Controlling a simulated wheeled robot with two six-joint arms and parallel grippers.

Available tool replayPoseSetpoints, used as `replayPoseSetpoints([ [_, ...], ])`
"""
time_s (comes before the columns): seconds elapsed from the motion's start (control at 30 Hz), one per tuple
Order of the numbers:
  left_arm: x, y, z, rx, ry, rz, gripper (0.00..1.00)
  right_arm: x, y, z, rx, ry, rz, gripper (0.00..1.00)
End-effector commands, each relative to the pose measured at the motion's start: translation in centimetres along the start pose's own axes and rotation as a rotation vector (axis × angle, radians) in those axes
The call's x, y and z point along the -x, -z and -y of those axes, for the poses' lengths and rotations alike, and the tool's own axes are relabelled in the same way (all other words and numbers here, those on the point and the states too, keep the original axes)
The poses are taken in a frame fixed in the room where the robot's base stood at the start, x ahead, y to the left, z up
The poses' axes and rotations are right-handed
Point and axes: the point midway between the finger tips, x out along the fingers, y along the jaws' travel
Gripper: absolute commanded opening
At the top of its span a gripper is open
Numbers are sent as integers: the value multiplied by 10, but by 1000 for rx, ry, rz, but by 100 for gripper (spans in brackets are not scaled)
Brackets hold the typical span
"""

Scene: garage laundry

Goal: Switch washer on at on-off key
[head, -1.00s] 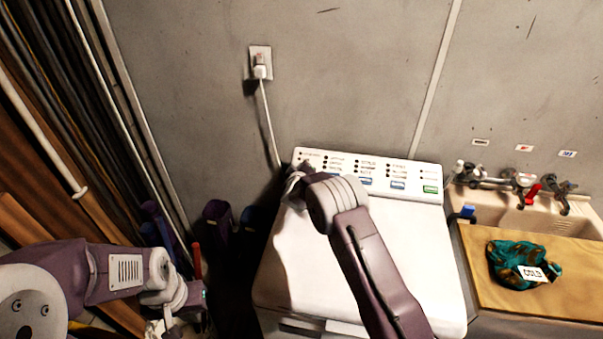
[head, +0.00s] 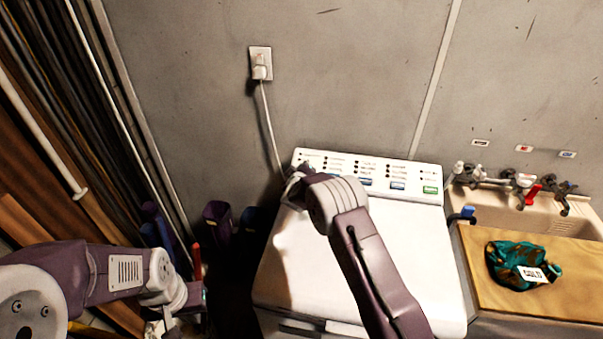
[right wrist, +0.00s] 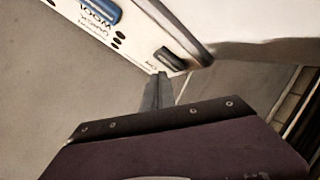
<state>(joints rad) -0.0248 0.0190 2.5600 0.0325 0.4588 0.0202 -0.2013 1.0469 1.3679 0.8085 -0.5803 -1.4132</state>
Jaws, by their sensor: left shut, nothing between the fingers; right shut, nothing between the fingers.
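The white washer (head: 300,250) stands against the wall, with its control panel (head: 428,171) along the back edge. In the right wrist view, a dark key (right wrist: 170,58) sits at the panel's end beside a small label that I cannot read fully; I take it for the on-off key. My right gripper (right wrist: 158,75) is shut and empty, its tips just short of or touching this key; I cannot tell which. In the head view my right arm hides the key. My left gripper (head: 165,327) is low at the left, away from the washer, and partly cut off.
Blue keys (head: 397,185) and a green key (head: 430,189) lie along the panel. A plug (head: 260,70) with a white cord is in the wall socket. Right of the washer are a sink with taps (head: 525,185) and a wooden board (head: 560,290) bearing a teal cloth bundle (head: 515,262).

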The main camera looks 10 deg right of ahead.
Motion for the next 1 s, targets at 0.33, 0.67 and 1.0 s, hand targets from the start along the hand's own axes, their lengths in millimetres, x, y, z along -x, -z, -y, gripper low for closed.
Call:
replayPoseSetpoints([
  [0.33, 0, 0, 0, 0, 0, 0, 0, 0, 0, 0, 0, 0, 0, 0],
  [0.67, 0, 0, 0, 0, 0, 0, 0, 0, 0, 0, 0, 0, 0, 0],
  [1.0, 0, 0, 0, 0, 0, 0, 0, -6, -4, 4, 0, 0, 0, 0],
])
